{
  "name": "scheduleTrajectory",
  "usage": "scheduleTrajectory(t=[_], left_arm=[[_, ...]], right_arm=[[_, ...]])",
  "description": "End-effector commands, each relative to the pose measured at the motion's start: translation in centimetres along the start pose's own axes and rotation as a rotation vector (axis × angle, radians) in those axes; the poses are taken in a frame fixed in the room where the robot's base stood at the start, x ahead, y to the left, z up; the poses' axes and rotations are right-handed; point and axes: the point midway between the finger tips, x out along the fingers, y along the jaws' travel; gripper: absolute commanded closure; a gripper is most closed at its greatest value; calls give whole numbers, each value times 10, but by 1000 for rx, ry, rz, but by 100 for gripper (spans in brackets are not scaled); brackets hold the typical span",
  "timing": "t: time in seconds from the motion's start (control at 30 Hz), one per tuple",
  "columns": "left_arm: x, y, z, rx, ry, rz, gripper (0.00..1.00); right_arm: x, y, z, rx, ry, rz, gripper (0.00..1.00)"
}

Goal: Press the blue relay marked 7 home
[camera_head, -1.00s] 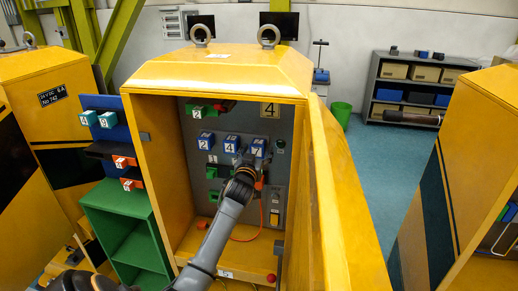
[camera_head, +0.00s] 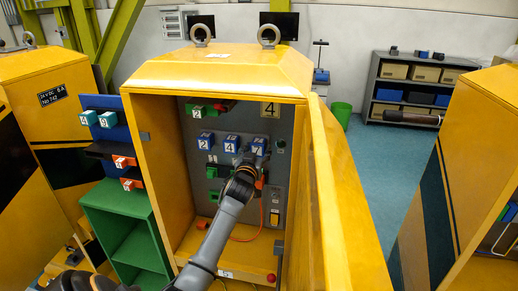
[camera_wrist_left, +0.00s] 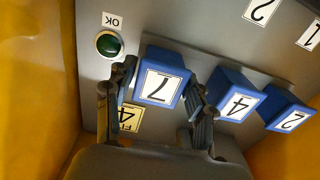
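The blue relay marked 7 (camera_head: 258,147) is the rightmost of a row of blue relays on the grey panel inside the yellow cabinet. In the left wrist view the relay (camera_wrist_left: 162,82) appears upside down, with its white 7 label facing me. My left gripper (camera_head: 253,164) is at this relay, its arm reaching up from below. In the wrist view the gripper (camera_wrist_left: 160,80) has one finger on each side of the relay, close against its sides, and looks shut on it. The relay's back is hidden. My right gripper is not in view.
Blue relays marked 4 (camera_wrist_left: 236,98) and 2 (camera_wrist_left: 288,110) sit beside it. A green OK lamp (camera_wrist_left: 109,44) is on the other side, near the cabinet wall. The open yellow door (camera_head: 340,200) stands right of my arm. An orange cable (camera_head: 248,239) hangs below.

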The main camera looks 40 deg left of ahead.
Motion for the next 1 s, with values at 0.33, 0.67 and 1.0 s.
scheduleTrajectory(t=[0.33,0.67,1.0], left_arm=[[0,0,2,0,-3,0,28],[-39,1,3,0,-3,2,28],[-105,0,2,0,-3,1,28]], right_arm=[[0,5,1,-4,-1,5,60],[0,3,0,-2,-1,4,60],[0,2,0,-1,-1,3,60]])
